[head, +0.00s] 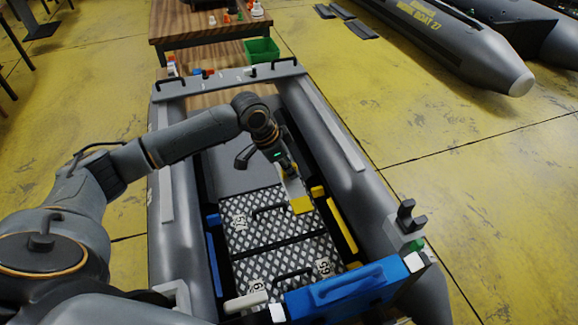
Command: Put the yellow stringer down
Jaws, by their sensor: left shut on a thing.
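The yellow stringer (342,225) shows as a long yellow bar along the right inner side of the grey inflatable boat, beside the patterned floor panels. A yellow block (302,205) shows at the tips of my left gripper (293,184), just left of the bar's far end; I cannot tell whether the block joins the bar. My left gripper reaches down into the boat and is shut, its fingers partly hidden by its own body. My right gripper is not in view.
Patterned floor panels (262,214) with black handles fill the boat's floor. A blue stringer (214,262) lies along the left side. A large blue part (340,291) crosses the near end. The side tube (335,140) stands close right of my gripper. A wooden table and green bin (262,51) stand beyond.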

